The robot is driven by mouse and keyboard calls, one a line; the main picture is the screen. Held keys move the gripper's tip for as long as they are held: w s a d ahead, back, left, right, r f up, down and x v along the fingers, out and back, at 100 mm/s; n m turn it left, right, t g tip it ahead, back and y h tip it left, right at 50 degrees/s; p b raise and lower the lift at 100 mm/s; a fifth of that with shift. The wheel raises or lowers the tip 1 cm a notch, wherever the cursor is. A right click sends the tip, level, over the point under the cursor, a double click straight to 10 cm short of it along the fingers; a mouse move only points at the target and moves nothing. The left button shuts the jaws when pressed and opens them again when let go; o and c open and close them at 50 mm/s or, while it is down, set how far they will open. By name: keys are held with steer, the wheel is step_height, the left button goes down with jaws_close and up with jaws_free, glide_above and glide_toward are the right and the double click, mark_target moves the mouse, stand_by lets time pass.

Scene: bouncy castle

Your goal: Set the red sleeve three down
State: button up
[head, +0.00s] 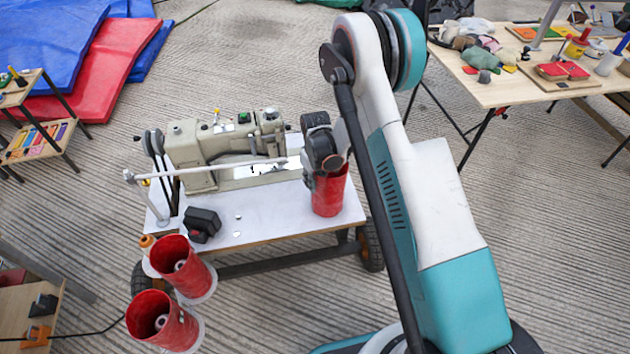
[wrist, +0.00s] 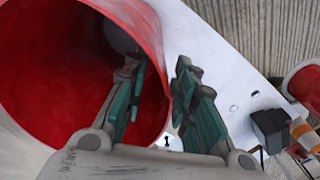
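A red sleeve (head: 330,193) stands upright, open end up, by the front right edge of the white sewing table (head: 262,226). My gripper (head: 322,165) is at its rim. In the wrist view the sleeve (wrist: 50,75) fills the left side. One finger is inside it and the other outside, so my gripper (wrist: 165,95) straddles the wall. The fingers look spread, with a gap between the inner finger and the wall. Two more red sleeves, one behind (head: 183,268) and one in front (head: 162,322), sit around pale spools at the table's left. No number is readable.
A wooden table (head: 510,85) with assorted items is at the back right. Blue and red mats (head: 90,65) lie at the back left.

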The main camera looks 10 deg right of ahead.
steer(key=shift+r, duration=0.1)
step_height(320, 180, up, 12)
steer(key=p, duration=0.4)
steer(key=shift+r, duration=0.1)
steer(key=s+d+r+m+t, duration=0.15)
steer(key=s+r, duration=0.35)
steer(key=r, duration=0.8)
steer(key=s+d+r+m+t, duration=0.15)
steer(key=s+r, duration=0.35)
steer(key=r, duration=0.7)
steer(key=s+d+r+t, duration=0.1)
steer(key=s+r+t, duration=0.1)
steer(key=s, duration=0.7)
steer(key=s+d+r+m+t, duration=0.1)
steer(key=s+r, duration=0.3)
steer(key=s, duration=0.6)
steer(key=shift+s+r+t, duration=0.15)
steer(key=shift+r+t, duration=0.25)
steer(key=shift+t, duration=0.2)
steer(key=shift+a, duration=0.15)
